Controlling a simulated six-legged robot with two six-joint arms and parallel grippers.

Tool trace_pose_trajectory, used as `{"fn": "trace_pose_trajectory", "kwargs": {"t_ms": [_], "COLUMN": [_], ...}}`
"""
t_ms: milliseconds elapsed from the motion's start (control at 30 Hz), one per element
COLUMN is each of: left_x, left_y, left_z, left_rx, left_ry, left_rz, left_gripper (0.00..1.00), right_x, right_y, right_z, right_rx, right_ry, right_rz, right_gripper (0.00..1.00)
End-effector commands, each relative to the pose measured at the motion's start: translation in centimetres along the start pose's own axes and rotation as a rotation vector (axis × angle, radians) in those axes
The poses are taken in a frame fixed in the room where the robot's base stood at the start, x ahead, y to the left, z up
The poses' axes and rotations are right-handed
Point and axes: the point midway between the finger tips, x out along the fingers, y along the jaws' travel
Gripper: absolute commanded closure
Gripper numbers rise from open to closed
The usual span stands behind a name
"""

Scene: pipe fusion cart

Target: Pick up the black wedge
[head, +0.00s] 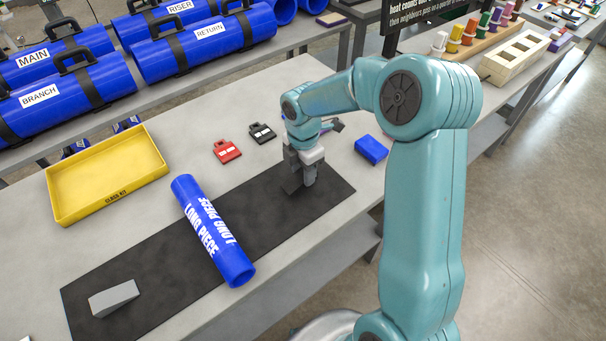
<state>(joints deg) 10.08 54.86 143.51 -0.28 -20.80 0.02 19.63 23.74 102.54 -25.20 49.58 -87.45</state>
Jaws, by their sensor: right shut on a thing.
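My right gripper (304,178) reaches down to the right part of the dark mat (262,215). It is shut on the black wedge (291,185), a dark piece mostly hidden by the fingers and hard to tell from the mat. I cannot tell whether the wedge touches the mat. My left gripper is not in view.
A blue pipe marked LONG PIECE (212,230) lies across the mat, left of my right gripper. A grey wedge (114,298) sits at the mat's left end. A yellow tray (105,208), red clamp (227,151), black clamp (262,133) and blue block (371,149) lie around it.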

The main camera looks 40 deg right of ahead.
Motion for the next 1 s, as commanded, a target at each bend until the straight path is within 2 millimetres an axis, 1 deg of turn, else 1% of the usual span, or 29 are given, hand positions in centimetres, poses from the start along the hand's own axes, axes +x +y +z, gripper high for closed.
{"fn": "trace_pose_trajectory", "kwargs": {"t_ms": [167, 300, 400, 500, 600, 700, 800, 1000], "left_x": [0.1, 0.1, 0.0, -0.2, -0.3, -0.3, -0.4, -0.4], "left_y": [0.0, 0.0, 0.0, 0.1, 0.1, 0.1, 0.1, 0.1], "left_z": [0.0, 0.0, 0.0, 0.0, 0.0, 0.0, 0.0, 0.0], "left_rx": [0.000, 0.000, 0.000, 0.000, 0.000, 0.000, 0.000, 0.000], "left_ry": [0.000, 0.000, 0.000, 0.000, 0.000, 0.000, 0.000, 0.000], "left_rz": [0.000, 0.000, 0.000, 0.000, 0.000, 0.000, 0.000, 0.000], "left_gripper": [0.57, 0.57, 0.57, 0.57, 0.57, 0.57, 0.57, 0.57], "right_x": [-4.4, -9.0, -12.0, -14.5, -16.4, -17.5, -18.1, -18.3], "right_y": [0.1, 0.2, 0.1, 0.1, 0.0, 0.0, 0.0, 0.0], "right_z": [0.0, 0.0, 0.0, -0.1, 0.0, 0.0, 0.0, 0.0], "right_rx": [0.000, 0.000, 0.000, 0.000, 0.000, -0.001, -0.001, 0.000], "right_ry": [-0.001, -0.001, 0.001, 0.001, 0.001, 0.001, 0.001, 0.001], "right_rz": [0.009, 0.010, 0.009, 0.005, 0.004, 0.003, 0.002, 0.001], "right_gripper": [0.90, 0.90, 0.90, 0.90, 0.90, 0.90, 0.90, 0.90]}}
